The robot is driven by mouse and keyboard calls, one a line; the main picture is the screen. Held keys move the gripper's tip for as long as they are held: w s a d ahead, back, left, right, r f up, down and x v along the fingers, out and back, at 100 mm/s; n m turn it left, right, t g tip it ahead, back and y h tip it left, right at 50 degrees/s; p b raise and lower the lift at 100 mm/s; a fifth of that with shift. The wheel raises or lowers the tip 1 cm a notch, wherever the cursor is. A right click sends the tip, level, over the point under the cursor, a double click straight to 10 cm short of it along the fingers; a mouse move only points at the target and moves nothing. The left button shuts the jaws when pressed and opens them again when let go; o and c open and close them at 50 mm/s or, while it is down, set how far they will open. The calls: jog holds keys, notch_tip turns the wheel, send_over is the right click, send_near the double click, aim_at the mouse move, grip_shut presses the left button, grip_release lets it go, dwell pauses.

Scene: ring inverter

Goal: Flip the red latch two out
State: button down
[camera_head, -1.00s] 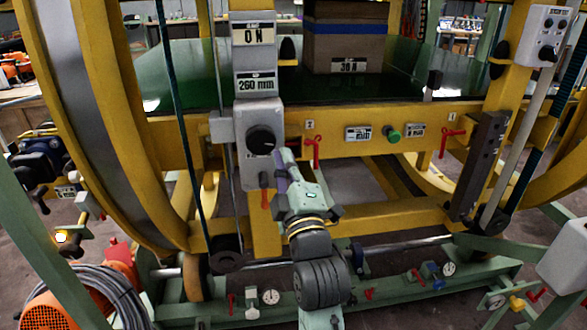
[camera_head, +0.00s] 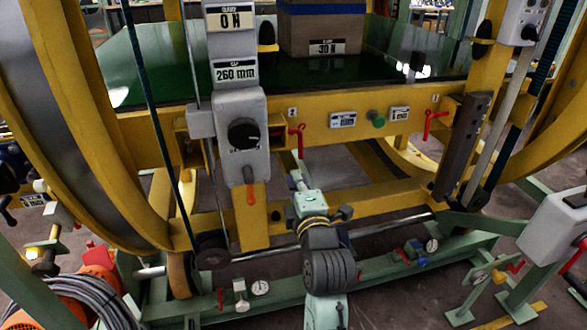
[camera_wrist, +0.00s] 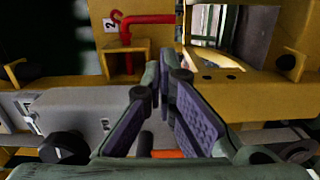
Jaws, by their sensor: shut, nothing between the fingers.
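The red latch two (camera_head: 299,134) is on the yellow beam beside the tag "2" (camera_head: 292,112), with a short bar across the top and a longer part hanging down. In the wrist view the red latch (camera_wrist: 130,28) is at the upper left, its bar running right and its other arm pointing down in front of a yellow bracket. My gripper (camera_head: 296,177) is just below the latch in the head view. In the wrist view my gripper (camera_wrist: 166,68) has its fingertips together and empty, below and right of the latch, apparently not touching it.
A grey box with a black knob (camera_head: 243,132) and an orange lever (camera_head: 249,190) stands left of my gripper. Latch one (camera_head: 433,122) is farther right on the beam. A green button (camera_head: 376,119) sits between. Open space shows below the beam.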

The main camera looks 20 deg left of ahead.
aim_at(302, 152)
jog(key=p+x, duration=0.2)
jog(key=x, duration=0.7)
jog(key=shift+w+d+f+b, duration=0.1)
jog(key=shift+w+d+b, duration=0.25)
jog(key=shift+d, duration=0.25)
jog(key=shift+w+d+f+b, duration=0.1)
jog(key=shift+w+d+b, duration=0.3)
jog(key=shift+d, duration=0.15)
jog(key=shift+w+d+r, duration=0.15)
jog(key=shift+w+d, duration=0.1)
jog(key=shift+d, duration=0.15)
jog(key=shift+s, duration=0.15)
